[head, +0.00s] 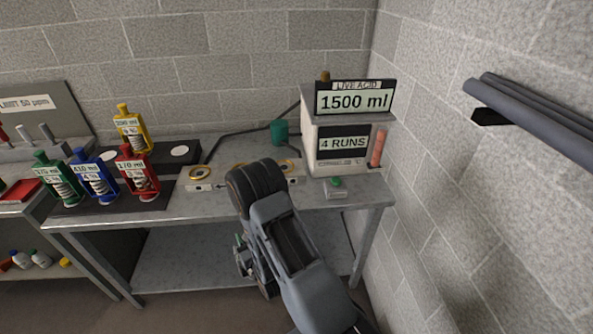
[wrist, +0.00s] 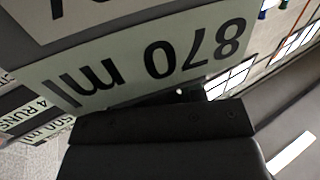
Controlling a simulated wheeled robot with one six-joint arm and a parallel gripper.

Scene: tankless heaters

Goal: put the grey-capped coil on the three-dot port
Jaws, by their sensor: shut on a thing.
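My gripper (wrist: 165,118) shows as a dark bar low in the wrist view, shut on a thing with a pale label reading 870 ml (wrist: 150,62). That label is upside down and close to the camera. I see no cap on the held thing, so I cannot confirm that it is the grey-capped coil. In the head view my arm hides most of the gripper and the held thing.
Blue (head: 93,177), red (head: 137,174), green (head: 58,181) and yellow (head: 131,130) labelled bottles stand at left. A box reading LIVE ACID 1500 ml (head: 353,101) and 4 RUNS stands at right, behind a green button (head: 336,183). Dark pipes (head: 535,118) run along the right wall.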

